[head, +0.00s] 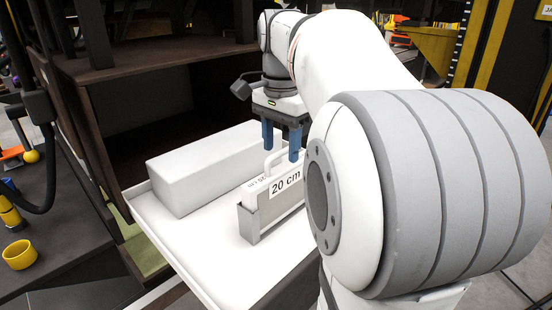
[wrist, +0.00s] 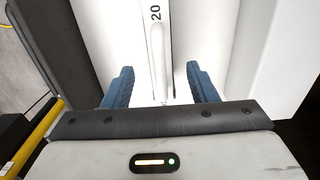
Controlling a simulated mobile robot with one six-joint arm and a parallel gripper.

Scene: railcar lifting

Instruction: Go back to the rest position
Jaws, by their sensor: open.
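My gripper (head: 281,140) is open, with its two blue fingers pointing down above the white tray. In the wrist view the fingers (wrist: 161,88) stand apart, one on each side of a thin white handle (wrist: 157,60). The handle belongs to a white block labelled "20 cm" (head: 268,195). That block stands upright in a grey metal holder (head: 249,222) on the tray. The fingers do not appear to touch the handle. My arm hides the block's right end in the head view.
A long white box (head: 203,165) lies on the white tray (head: 190,240) beside the holder. A dark brown shelf (head: 160,52) stands behind. A dark table at left carries a yellow cup (head: 19,254) and a yellow ball (head: 31,156). The tray's front left is clear.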

